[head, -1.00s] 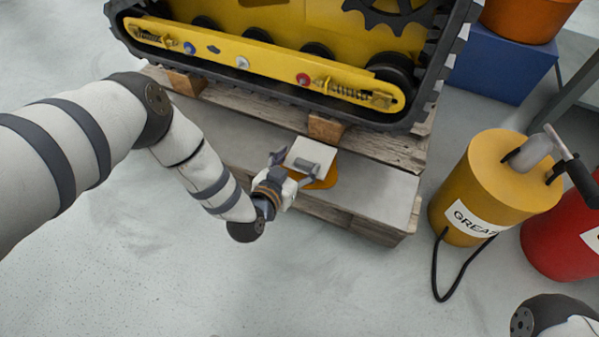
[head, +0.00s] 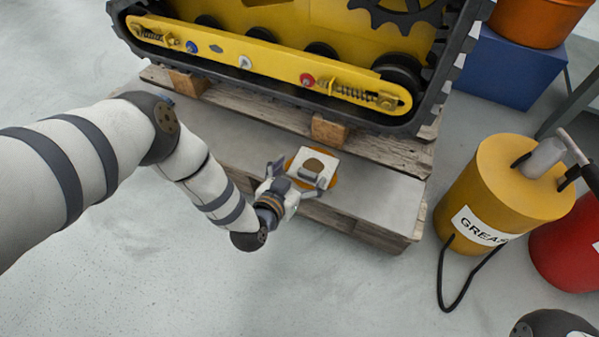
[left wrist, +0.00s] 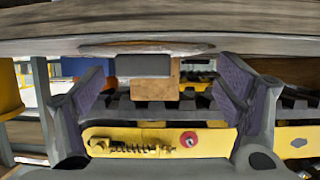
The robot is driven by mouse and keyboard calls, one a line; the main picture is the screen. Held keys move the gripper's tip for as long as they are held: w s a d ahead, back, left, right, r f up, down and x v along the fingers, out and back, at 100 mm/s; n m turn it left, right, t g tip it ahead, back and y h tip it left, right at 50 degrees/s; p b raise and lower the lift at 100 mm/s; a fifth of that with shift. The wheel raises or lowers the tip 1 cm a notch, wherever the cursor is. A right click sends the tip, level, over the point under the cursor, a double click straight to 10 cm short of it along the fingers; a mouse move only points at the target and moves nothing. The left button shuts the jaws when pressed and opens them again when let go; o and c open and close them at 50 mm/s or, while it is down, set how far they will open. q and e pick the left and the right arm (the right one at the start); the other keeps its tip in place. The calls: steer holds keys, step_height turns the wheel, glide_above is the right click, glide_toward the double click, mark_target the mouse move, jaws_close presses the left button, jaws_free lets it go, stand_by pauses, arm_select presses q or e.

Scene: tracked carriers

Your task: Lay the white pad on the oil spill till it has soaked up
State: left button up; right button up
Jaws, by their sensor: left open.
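The white pad (head: 328,160) lies over the oil spill (head: 334,182) on the pallet's lower ledge, in the head view. A round brown stain shows in the middle of the pad, and orange-brown oil shows around its edges. My left gripper (head: 300,178) is open, with its fingers at the pad's near side, apart from each other. In the left wrist view, the open fingers (left wrist: 162,90) frame a dark grey block-like shape that I cannot identify for sure. My right gripper is not in view.
A yellow tracked carrier (head: 275,62) stands on the wooden pallet (head: 385,150) just behind the pad. A yellow grease drum (head: 480,200) and a red drum (head: 565,245) stand at the right. A blue box (head: 510,70) is at the back right. The floor at the front is clear.

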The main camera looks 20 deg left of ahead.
arm_select(q)
steer(key=p+v, duration=0.5)
steer(key=v, duration=0.7)
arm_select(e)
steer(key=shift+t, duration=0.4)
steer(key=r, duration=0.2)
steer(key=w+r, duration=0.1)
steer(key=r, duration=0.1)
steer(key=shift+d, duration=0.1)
